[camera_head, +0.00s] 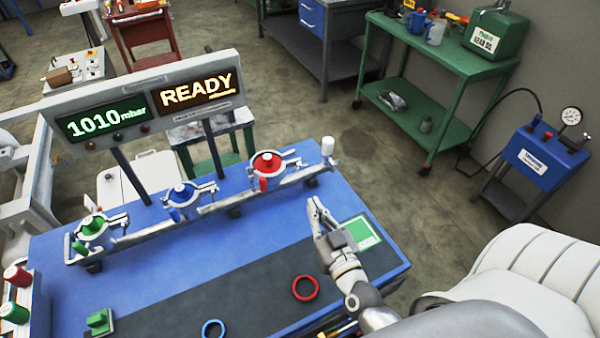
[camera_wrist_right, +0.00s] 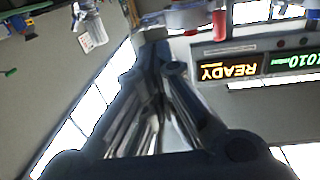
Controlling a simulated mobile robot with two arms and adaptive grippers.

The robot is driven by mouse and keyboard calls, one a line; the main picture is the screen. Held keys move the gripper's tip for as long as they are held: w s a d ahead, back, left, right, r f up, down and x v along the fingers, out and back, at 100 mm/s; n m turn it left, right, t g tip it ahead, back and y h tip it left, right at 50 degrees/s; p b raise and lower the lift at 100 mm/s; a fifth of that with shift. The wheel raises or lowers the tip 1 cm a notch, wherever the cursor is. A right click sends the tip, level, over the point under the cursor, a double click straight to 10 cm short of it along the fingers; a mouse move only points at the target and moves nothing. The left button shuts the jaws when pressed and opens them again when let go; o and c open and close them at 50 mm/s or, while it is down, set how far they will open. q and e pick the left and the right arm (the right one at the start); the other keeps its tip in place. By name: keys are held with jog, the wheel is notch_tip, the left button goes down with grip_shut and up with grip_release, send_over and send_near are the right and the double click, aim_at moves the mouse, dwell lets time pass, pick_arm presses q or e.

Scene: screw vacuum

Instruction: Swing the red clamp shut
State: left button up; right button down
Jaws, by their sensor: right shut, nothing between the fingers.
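The red clamp (camera_head: 267,166) sits at the right end of the raised rail on the blue bench, a metal ring around a red plug. I cannot tell from its metal arms how far it is swung. A white-capped handle (camera_head: 328,147) stands at the rail's right end. My right gripper (camera_head: 314,205) is shut and empty, in front of and to the right of the clamp, apart from it. In the right wrist view its dark fingers (camera_wrist_right: 155,75) point up the picture; a red part (camera_wrist_right: 219,22) shows beyond them. My left gripper is not in view.
Blue (camera_head: 182,196) and green (camera_head: 92,227) clamps sit on the same rail. A display (camera_head: 150,100) reading 1010 mbar and READY stands behind.

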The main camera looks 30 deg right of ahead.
jog(key=w+d+p, duration=0.1)
jog(key=w+p, duration=0.1)
jog(key=w, duration=0.9)
jog(key=shift+w+d, duration=0.35)
jog(key=shift+d, duration=0.05)
jog(key=shift+w+d+r+n+y+b, duration=0.25)
jog(key=shift+w+d+n+y+b, duration=0.15)
jog(key=shift+w+n+y+b, duration=0.45)
jog(key=shift+s+r+m, duration=0.1)
jog(key=shift+m, duration=0.15)
